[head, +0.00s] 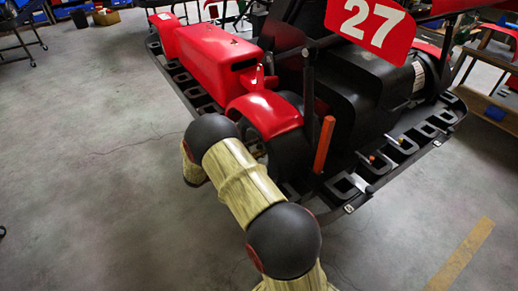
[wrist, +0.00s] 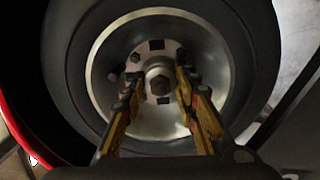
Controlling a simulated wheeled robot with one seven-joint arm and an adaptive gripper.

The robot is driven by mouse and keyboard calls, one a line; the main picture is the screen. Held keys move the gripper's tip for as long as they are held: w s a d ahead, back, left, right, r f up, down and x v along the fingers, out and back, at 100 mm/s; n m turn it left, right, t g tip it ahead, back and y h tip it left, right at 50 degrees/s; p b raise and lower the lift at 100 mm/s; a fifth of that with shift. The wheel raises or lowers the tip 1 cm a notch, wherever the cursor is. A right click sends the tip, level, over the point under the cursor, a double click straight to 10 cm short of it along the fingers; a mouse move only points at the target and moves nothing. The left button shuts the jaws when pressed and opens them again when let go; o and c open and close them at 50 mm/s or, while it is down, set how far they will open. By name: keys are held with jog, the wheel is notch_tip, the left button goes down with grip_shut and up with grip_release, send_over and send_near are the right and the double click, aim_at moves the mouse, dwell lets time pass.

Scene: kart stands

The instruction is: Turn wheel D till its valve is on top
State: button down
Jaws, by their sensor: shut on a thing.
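The wheel in front of me, which I take for wheel D, has a black tyre (head: 288,148) under a red fender on the kart; no letter shows on it. In the wrist view its silver rim (wrist: 205,45) faces me nearly square on, with a hub and a dark hex nut in the middle. My gripper (wrist: 160,80) has one yellow-and-black finger on each side of the hub and is shut on it. The fingers hide part of the lower rim. I cannot make out the valve. In the head view my arm hides the gripper and most of the rim.
The red fender (head: 268,113) curves close over the wheel. An orange upright bar (head: 324,145) and black frame rails (head: 350,186) stand just right of it. A yellow floor stripe (head: 462,254) lies at lower right. The grey floor (head: 90,170) at left is clear.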

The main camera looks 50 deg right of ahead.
jog(key=shift+s+f, duration=0.15)
jog(key=shift+s, duration=0.05)
jog(key=c, duration=1.7)
grip_release()
